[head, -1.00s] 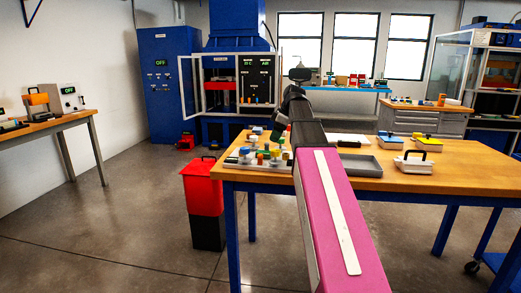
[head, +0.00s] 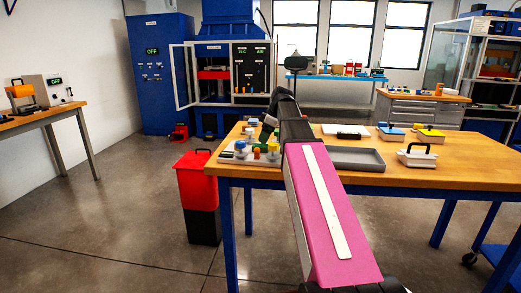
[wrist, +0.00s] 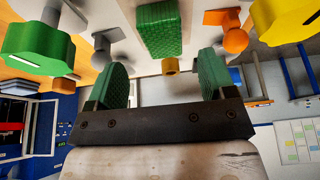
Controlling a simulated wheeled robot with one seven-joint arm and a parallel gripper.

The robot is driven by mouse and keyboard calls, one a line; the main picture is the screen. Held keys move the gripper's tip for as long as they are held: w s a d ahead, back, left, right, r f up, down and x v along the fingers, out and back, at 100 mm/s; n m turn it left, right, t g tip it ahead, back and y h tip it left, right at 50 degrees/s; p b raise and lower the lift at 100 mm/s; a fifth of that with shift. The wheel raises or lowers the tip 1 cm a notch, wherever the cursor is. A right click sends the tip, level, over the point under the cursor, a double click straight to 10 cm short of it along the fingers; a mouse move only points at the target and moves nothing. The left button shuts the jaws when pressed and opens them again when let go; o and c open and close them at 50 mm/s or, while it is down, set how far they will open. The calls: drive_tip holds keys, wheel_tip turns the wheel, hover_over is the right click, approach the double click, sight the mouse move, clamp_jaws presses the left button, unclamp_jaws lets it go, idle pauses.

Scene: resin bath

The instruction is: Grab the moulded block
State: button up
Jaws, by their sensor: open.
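A green, ribbed block (wrist: 157,28), which looks like the moulded block, shows at the top of the wrist view between coloured knobs. It stands on or against a pale surface. My gripper (wrist: 162,62) is open and empty, with its two green-padded fingers spread to either side of the block's line. The block is beyond the fingertips, with a gap between. In the head view my gripper (head: 267,131) is low over the knobbed tray on the table. I cannot clearly pick out the block there; my arm and gripper cover that spot.
A green knob (wrist: 38,45) and an orange knob (wrist: 234,41) flank the block closely. The knobbed tray (head: 232,157) is at the table's left end. A red bin (head: 194,180) is left of the table.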

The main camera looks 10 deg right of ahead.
sight(261, 145)
drive_tip(key=shift+x, duration=2.35)
drive_tip(key=shift+s, duration=0.15)
drive_tip(key=c, duration=1)
drive_tip(key=shift+r, duration=0.1)
